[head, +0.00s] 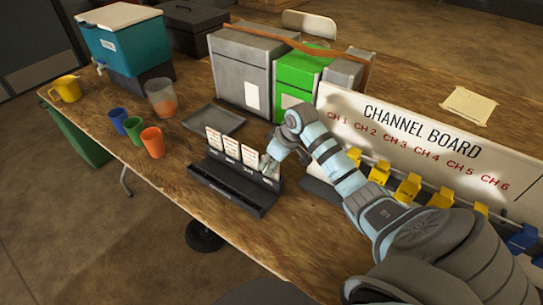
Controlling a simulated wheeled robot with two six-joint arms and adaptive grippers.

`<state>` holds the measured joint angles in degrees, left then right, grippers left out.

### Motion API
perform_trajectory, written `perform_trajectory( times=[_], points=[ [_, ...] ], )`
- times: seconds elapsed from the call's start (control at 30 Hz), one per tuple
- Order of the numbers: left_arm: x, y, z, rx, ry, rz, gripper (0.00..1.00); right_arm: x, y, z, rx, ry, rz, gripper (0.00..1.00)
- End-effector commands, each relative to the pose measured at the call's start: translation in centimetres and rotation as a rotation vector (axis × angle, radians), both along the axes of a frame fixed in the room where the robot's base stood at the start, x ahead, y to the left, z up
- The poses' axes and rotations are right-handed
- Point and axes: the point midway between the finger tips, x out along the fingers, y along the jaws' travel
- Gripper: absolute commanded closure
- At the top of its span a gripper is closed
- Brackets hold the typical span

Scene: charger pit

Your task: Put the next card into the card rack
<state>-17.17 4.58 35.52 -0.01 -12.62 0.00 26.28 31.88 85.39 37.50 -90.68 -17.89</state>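The black card rack (225,190) stands on the wooden table near its front edge. My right gripper (268,167) is at the rack's right end, just right of the right card, pointing down at the last slot. Its fingers are small and partly hidden by my wrist, so whether they are shut or hold a card is unclear. My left gripper is out of view.
A grey tray (214,121) lies behind the rack. Blue, green and orange cups (152,141) and a clear cup (161,98) stand left. Grey and green boxes (297,75) stand behind. The channel board (430,140) with yellow chargers is at right.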

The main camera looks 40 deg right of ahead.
Motion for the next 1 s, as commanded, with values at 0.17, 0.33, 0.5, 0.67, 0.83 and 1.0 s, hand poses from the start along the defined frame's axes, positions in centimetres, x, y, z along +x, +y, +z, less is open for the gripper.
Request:
perform_trajectory(
  times=[0.17, 0.33, 0.5, 0.67, 0.83, 1.0],
  points=[
    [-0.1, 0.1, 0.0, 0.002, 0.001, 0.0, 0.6, 0.0, 0.0, 0.0, 0.0, 0.0, 0.0, 0.71],
    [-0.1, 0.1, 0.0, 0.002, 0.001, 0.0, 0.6, -0.6, -0.3, 1.8, -0.002, -0.004, 0.0, 0.71],
    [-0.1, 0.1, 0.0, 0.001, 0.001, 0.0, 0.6, -2.4, -0.8, 6.1, -0.006, -0.004, 0.001, 0.71],
    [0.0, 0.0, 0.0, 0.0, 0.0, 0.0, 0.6, -3.8, -1.1, 9.7, -0.003, -0.003, 0.001, 0.71],
    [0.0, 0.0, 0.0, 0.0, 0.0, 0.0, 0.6, -4.5, -1.2, 11.1, -0.001, 0.001, 0.0, 0.71],
    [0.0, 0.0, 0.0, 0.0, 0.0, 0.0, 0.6, -4.5, -1.2, 11.1, 0.0, 0.001, 0.0, 0.71]
  ],
)
